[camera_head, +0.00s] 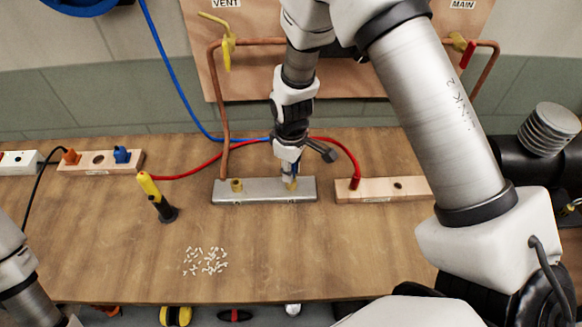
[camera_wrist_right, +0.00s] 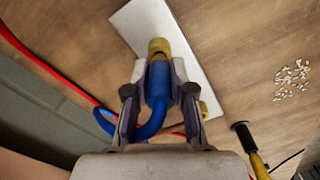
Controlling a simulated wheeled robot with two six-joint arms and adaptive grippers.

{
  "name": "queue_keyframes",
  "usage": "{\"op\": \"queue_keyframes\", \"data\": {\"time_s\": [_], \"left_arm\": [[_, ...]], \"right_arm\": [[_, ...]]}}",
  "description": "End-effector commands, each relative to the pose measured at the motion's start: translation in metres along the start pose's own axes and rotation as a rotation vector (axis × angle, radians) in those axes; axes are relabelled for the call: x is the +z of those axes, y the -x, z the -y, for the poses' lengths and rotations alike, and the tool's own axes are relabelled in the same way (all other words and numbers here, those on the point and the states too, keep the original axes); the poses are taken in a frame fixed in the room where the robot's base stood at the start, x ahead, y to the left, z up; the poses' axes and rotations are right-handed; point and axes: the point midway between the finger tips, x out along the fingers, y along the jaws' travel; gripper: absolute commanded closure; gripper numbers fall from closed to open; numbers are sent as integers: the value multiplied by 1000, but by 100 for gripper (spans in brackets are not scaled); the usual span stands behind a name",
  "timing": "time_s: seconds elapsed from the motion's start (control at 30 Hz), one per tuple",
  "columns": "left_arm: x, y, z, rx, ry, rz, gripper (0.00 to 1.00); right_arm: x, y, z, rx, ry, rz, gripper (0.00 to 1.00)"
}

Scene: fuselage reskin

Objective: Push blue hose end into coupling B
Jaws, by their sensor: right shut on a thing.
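The metal block (camera_head: 265,196) on the bench carries two brass couplings, a left one (camera_head: 237,186) and a right one (camera_head: 291,185). I cannot read which is B. My right gripper (camera_head: 288,174) is over the right coupling. In the right wrist view it is shut on the blue hose end (camera_wrist_right: 157,84), with a finger on each side. The hose end lines up with a brass coupling (camera_wrist_right: 158,48) and appears to meet it; I cannot tell how deep it sits. The blue hose (camera_head: 163,62) runs from the top left down to the gripper. My left gripper is out of view.
A red hose (camera_head: 205,165) lies behind the block and ends in a wooden block (camera_head: 375,190) at right. A yellow-and-black tool (camera_head: 156,197) stands left. Small white pieces (camera_head: 205,261) lie in front. Copper pipe (camera_head: 218,100) rises behind.

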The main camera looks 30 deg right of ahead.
Motion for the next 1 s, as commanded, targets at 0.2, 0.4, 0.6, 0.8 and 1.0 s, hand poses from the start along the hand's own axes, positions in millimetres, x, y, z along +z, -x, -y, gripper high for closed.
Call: {"op": "queue_keyframes", "data": {"time_s": [0.2, 0.4, 0.6, 0.8, 1.0], "left_arm": [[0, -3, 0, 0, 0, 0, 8], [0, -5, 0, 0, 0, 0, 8], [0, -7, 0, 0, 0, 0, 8], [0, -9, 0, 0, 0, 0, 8], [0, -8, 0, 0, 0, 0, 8]], "right_arm": [[0, -5, 0, 0, 0, 0, 100], [0, -9, 0, 0, 0, 0, 100], [0, -13, 0, 0, 0, 0, 100], [0, -17, 0, 0, 0, 0, 100], [0, -17, 0, 0, 0, 0, 47]]}}
